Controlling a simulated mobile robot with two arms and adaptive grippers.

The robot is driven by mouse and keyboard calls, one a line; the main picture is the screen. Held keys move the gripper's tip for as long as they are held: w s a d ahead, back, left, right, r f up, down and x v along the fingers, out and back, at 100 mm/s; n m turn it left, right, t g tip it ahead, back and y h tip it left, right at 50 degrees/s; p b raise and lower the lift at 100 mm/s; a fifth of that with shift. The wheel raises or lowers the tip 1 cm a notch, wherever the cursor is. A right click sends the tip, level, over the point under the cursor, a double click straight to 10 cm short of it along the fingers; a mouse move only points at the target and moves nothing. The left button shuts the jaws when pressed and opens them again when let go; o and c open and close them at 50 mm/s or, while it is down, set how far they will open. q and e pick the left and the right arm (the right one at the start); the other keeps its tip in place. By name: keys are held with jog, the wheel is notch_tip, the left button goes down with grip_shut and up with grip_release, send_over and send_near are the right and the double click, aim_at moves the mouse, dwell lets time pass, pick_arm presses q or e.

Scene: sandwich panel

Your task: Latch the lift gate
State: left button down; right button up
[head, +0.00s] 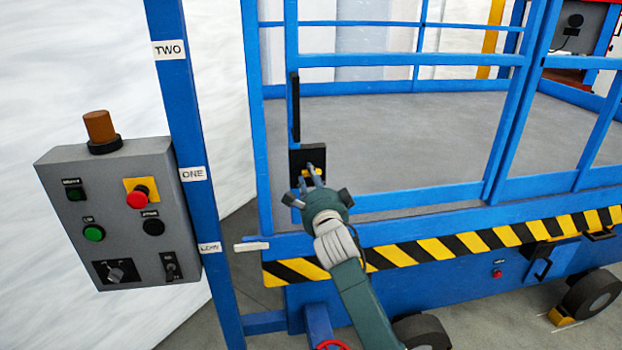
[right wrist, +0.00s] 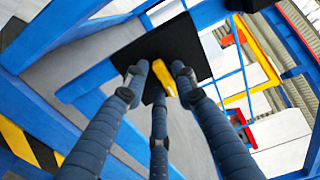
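The blue lift gate (head: 417,195) stands along the front side of the platform; I cannot tell whether it is fully closed. A black latch plate (head: 298,158) with a yellow latch handle (head: 317,172) sits at its left end. My right gripper (head: 312,172) is in front of the plate and partly hides the handle. In the right wrist view, my right gripper (right wrist: 160,75) has its three fingers apart, with the yellow handle (right wrist: 164,77) between the middle and right fingertips and the black plate (right wrist: 190,50) behind. Contact is unclear. My left gripper is out of view.
A grey control box (head: 125,215) with buttons is on the left beside a blue post (head: 183,120) labelled TWO, ONE and LOW. A black-and-yellow striped edge (head: 440,247) runs below the gate. The grey platform floor (head: 400,135) behind the gate is clear.

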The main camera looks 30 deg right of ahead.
grip_shut()
jog(key=shift+f+n, duration=0.1)
jog(key=shift+n, duration=0.2)
jog(key=shift+s+d+n+p, duration=0.15)
jog(key=shift+n+p, duration=0.3)
jog(key=shift+n, duration=2.4)
jog(key=shift+d+n+p, duration=0.2)
jog(key=shift+n+p, duration=0.25)
jog(key=shift+n, duration=2.45)
jog(key=shift+s+d+n+p, duration=0.15)
jog(key=shift+n+p, duration=0.3)
jog(key=shift+n, duration=2.4)
jog(key=o, duration=0.5)
grip_release()
jog(key=shift+d, duration=0.1)
